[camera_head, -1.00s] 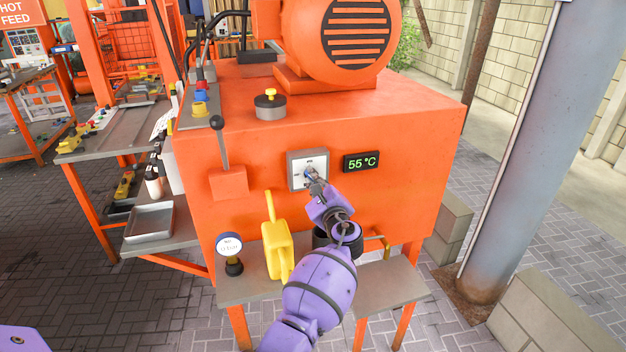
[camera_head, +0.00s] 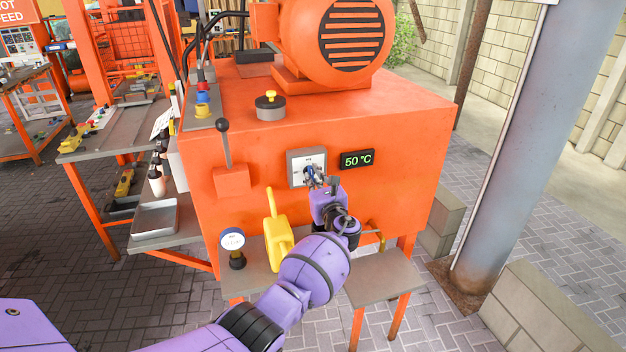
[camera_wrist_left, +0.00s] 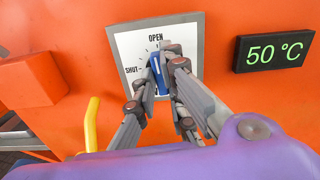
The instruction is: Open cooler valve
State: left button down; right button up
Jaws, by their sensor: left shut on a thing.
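The cooler valve's square dial plate (camera_head: 295,159) is on the front of the orange machine. It also shows in the left wrist view (camera_wrist_left: 126,44), with SHUT marked at the left and OPEN at the top. Its blue knob (camera_wrist_left: 157,68) is pointing nearly up, towards OPEN, with a slight lean that is hard to judge. My left gripper (camera_wrist_left: 164,66) is shut on the knob, a finger on each side; it also shows in the head view (camera_head: 315,177). The fingers hide part of the plate. My right gripper is not in view.
A display (camera_head: 357,160) beside the plate reads 50 °C. A black-knobbed lever (camera_head: 226,140) is to the left. A yellow can (camera_head: 279,243) and a round gauge (camera_head: 232,241) are below. A grey pillar (camera_head: 525,120) stands at the right.

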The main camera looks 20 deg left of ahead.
pick_arm(q)
jog(key=shift+f, duration=0.2)
jog(key=c, duration=1.8)
grip_release()
jog(key=shift+r, duration=0.1)
jog(key=shift+s, duration=0.1)
jog(key=v, duration=1.2)
